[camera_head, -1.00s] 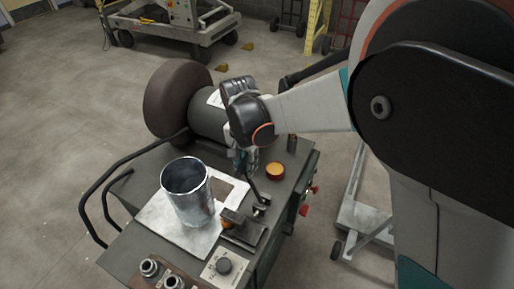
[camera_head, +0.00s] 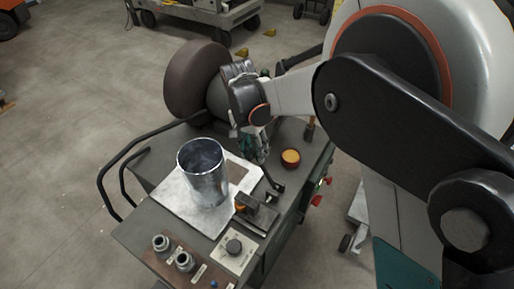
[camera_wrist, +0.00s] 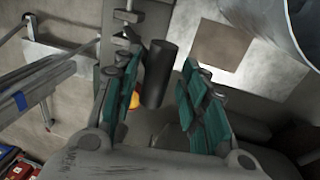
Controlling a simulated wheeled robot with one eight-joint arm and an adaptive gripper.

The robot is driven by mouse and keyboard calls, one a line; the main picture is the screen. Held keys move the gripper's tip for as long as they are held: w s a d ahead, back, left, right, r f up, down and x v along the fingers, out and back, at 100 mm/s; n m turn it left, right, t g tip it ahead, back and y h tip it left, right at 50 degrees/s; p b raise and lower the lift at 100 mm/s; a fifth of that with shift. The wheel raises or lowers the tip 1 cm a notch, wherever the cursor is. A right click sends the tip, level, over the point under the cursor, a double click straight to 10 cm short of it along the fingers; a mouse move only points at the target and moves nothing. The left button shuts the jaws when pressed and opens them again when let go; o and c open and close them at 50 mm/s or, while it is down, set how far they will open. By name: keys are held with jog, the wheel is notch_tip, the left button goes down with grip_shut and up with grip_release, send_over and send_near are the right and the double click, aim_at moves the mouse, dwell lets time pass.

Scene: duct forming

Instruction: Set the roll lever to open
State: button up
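My gripper (camera_head: 256,152) is over the bench, right of the metal cylinder. The wrist view shows its teal-padded fingers (camera_wrist: 160,100) spread open. A dark cylindrical grip (camera_wrist: 160,72), seemingly the roll lever's handle, shows in the gap between them, with space visible on either side. In the head view the thin dark lever (camera_head: 272,180) slants down from below the gripper to a black bracket on the bench. Its upper end is hidden by the gripper. I cannot tell whether the fingers touch the grip.
A shiny metal cylinder (camera_head: 204,178) stands upright on a pale sheet (camera_head: 172,200) left of the lever. An orange round button (camera_head: 290,157) is to the right. A control plate with a knob (camera_head: 234,246) and two metal fittings are at the front. A large brown drum is behind.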

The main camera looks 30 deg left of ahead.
jog(key=shift+w, duration=0.1)
dwell(0.3)
jog(key=shift+r, duration=0.65)
notch_tip(320, 180, up, 11)
jog(key=a, duration=0.2)
jog(key=shift+f, duration=0.2)
